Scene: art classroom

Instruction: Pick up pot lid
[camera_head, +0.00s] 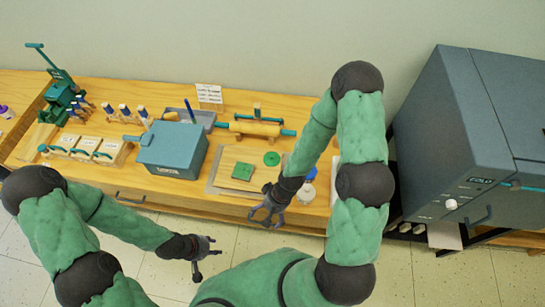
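No pot lid can be made out for certain. A small round white item (305,194) stands near the table's front edge, just right of my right gripper (264,214). It may be a lidded jar, but it is too small to tell. A dark blue round item (311,174) is behind it, partly covered by my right arm. My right gripper has its fingers spread, is empty and hangs at the front edge of the table. My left gripper (206,259) is open and empty, in front of the table over the floor.
The wooden table (120,178) carries a blue-grey box (172,149), small labelled boxes (88,146), several bottles, a green press (62,95) and a roller (255,128). A board (222,176) holds a green square and disc. A large grey kiln-like cabinet (470,130) stands at right.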

